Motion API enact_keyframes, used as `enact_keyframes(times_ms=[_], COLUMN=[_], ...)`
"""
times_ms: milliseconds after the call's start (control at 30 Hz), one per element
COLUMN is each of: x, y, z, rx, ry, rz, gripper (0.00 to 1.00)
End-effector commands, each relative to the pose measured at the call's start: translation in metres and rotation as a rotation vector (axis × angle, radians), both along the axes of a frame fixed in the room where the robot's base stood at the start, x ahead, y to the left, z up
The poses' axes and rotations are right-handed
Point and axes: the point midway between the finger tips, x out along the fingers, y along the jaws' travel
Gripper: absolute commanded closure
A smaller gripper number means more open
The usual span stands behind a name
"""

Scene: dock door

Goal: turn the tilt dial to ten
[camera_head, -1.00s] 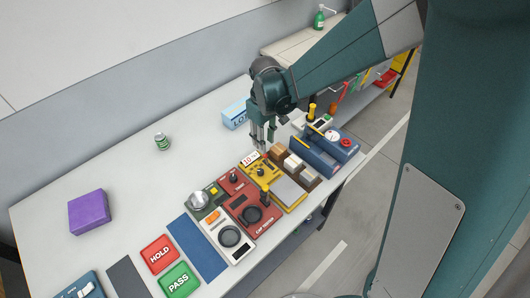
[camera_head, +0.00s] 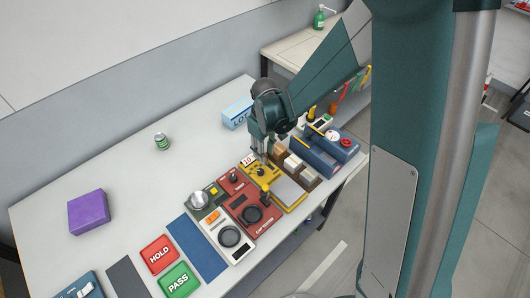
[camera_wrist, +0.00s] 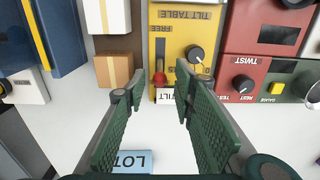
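The yellow tilt table panel (camera_wrist: 173,18) stands ahead of my gripper in the wrist view, its lettering upside down. It also shows in the head view (camera_head: 250,173). A black dial (camera_wrist: 194,54) with a pale pointer mark sits on the panel, just beyond the right fingertip. A dark slot marked FREE (camera_wrist: 160,48) lies left of the dial, with a red knob (camera_wrist: 159,78) at its near end. A white card reading TILT (camera_wrist: 166,96) is at the panel's near edge. My gripper (camera_wrist: 161,90) is open and empty, the red knob showing between its fingertips.
A red TWIST panel (camera_wrist: 244,75) with its own dial adjoins on the right. Cardboard boxes (camera_wrist: 114,70) and a blue fixture (camera_wrist: 66,30) are on the left. A blue LOT box (camera_head: 236,113) lies behind my gripper. The white tabletop left of it is largely clear.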

Motion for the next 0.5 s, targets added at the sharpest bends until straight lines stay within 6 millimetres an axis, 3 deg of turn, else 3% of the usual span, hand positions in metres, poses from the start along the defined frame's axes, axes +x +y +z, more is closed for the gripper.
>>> enact_keyframes(times_ms=[267,433,500], x=[0.0001,0.0001,0.0], y=[0.0001,0.0001,0.0001], z=[-0.0002,-0.0002,-0.0001], rx=[0.0,0.0,0.0], ry=[0.0,0.0,0.0], rz=[0.0,0.0,0.0], gripper=[0.75,0.97,1.0])
